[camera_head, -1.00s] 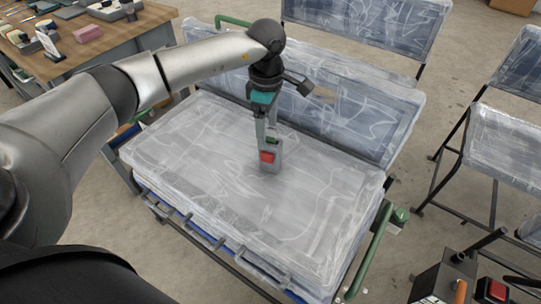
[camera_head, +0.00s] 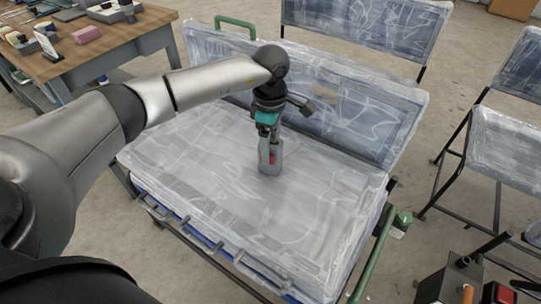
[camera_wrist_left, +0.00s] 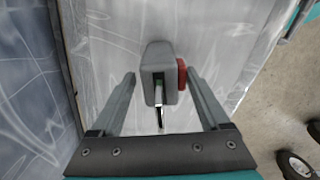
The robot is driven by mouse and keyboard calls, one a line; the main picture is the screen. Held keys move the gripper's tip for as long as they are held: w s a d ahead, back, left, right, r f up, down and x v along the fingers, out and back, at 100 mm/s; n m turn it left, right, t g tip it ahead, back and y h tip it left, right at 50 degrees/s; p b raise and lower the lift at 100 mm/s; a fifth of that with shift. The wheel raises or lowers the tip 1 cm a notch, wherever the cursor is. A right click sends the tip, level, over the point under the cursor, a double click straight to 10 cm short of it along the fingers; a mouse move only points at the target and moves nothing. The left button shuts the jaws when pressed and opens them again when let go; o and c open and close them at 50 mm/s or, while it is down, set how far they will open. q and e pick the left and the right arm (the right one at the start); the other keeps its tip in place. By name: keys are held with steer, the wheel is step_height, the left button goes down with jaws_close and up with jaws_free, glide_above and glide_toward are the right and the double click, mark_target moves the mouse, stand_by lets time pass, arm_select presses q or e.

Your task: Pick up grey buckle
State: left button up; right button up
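The grey buckle (camera_head: 271,158) with a red button stands on the plastic-wrapped seat cushion (camera_head: 200,190), near its middle. My left gripper (camera_wrist_left: 162,76) points down over the buckle, open, one finger on each side with a visible gap on both. In the head view the left gripper (camera_head: 270,145) partly hides the buckle. My right gripper is not in view.
The wrapped backrest (camera_head: 340,110) rises behind the seat. A green armrest (camera_head: 372,262) is at the right and another at the back left. A wooden workbench (camera_head: 110,35) with small items is at the upper left. More wrapped seats stand at the right.

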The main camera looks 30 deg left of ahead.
arm_select(q)
jaws_close()
stand_by(0.4)
steer(key=shift+r, duration=0.1)
